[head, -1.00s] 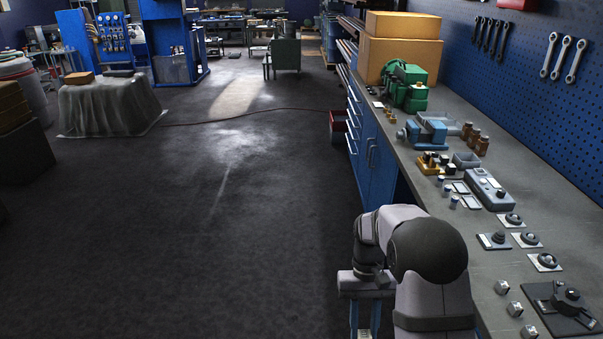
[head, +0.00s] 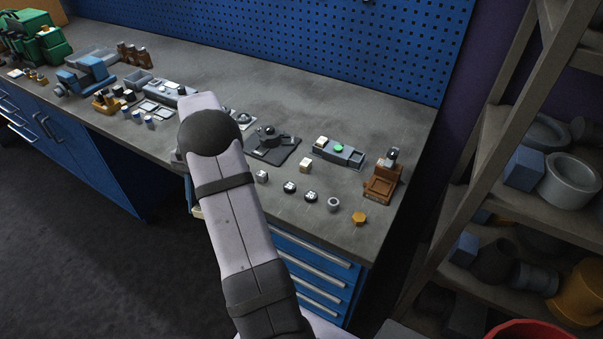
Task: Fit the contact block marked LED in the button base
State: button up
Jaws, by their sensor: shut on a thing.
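A long grey base (head: 352,158) with a green round part (head: 338,148) on it lies on the bench at the right. It looks like the button base, and its right end shows a dark recess. A pale block (head: 320,141) sits at its left end. Another pale block (head: 305,166) stands on the bench in front of it, and a small grey block (head: 262,176) lies further left. No LED mark can be read at this size, so I cannot tell which block bears it. My gripper is out of sight, hidden by my own arm.
A black plate with a round knob (head: 270,143) lies left of the base. A brown holder (head: 382,183) stands at the bench's right end. Small round parts and a yellow hexagonal piece (head: 359,218) lie along the front edge. The bench (head: 400,125) behind the base is clear.

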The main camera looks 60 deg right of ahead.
jog(key=s+d+r+m+t, duration=0.1)
jog(key=s+d+m, duration=0.2)
jog(key=d, duration=0.3)
jog(key=s+d+r+m+t, duration=0.1)
jog(key=s+d+m+t, duration=0.1)
jog(key=d+m, duration=0.2)
jog(key=s+d+r+m+t+h, duration=0.1)
jog(key=s+d+m, duration=0.2)
jog(key=d, duration=0.6)
jog(key=shift+s+r+m, duration=0.35)
jog(key=shift+r+m, duration=0.05)
jog(key=shift+m, duration=0.4)
jog(key=s+d+r+m+t+h, duration=0.2)
jog(key=s+d+m, duration=0.3)
jog(key=s+d, duration=0.3)
notch_tip(320, 180, up, 2)
jog(key=m+h, duration=0.1)
jog(key=m, duration=0.3)
send_over(327, 174)
jog(key=s, duration=0.2)
jog(key=shift+w+f+p, duration=0.15)
jog(key=shift+f+p, duration=0.65)
jog(key=shift+f, duration=1.7)
jog(key=shift+w+f+p, duration=0.1)
jog(key=shift+f+p, duration=0.7)
jog(key=shift+f, duration=1.7)
jog(key=o, duration=0.6)
jog(key=shift+f, duration=0.15)
jog(key=o, duration=0.4)
jog(key=shift+o, duration=0.2)
